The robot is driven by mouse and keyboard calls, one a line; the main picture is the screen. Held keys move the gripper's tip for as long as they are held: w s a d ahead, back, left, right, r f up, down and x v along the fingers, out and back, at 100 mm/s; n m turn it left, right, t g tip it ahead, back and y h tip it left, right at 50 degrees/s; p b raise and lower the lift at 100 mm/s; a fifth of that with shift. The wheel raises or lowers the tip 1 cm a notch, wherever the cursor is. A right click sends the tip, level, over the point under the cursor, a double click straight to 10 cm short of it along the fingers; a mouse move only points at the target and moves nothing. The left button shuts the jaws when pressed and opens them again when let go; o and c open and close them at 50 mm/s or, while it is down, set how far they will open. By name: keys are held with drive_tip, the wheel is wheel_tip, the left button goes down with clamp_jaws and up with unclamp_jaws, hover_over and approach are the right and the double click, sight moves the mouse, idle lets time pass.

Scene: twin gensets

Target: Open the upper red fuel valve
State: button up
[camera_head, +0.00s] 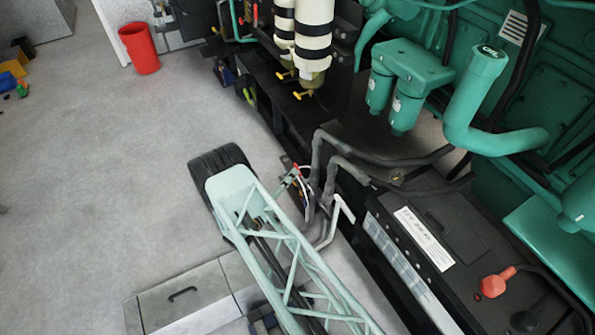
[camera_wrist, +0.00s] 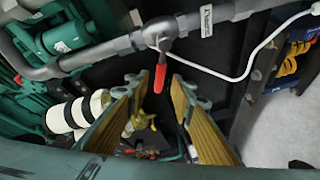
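In the wrist view, a red-handled valve (camera_wrist: 160,77) sits on a grey pipe at top centre, with its red lever pointing down the picture. A second, smaller red handle (camera_wrist: 136,153) shows lower down, near yellow valve parts; I cannot tell which one is the upper fuel valve. My gripper (camera_wrist: 161,87) is open, its two yellow-padded fingers spread to either side. The first red lever appears between the fingertips, with gaps on both sides and no visible contact. Its depth relative to the tips is unclear. My gripper's fingers cannot be made out in the head view.
A grey pipe (camera_wrist: 105,55) and a white cable (camera_wrist: 225,78) run close to the fingertips. White-and-black banded cylinders (camera_wrist: 78,113) stand at left. In the head view, a green engine (camera_head: 555,85) and black battery box (camera_head: 440,235) fill the right; open floor (camera_head: 100,170) lies left.

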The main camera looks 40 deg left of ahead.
sight(298, 169)
drive_tip(key=shift+w+a+b, duration=0.2)
drive_tip(key=shift+w+b, duration=0.25)
drive_tip(key=shift+w, duration=2)
drive_tip(key=shift+c, duration=0.6)
clamp_jaws()
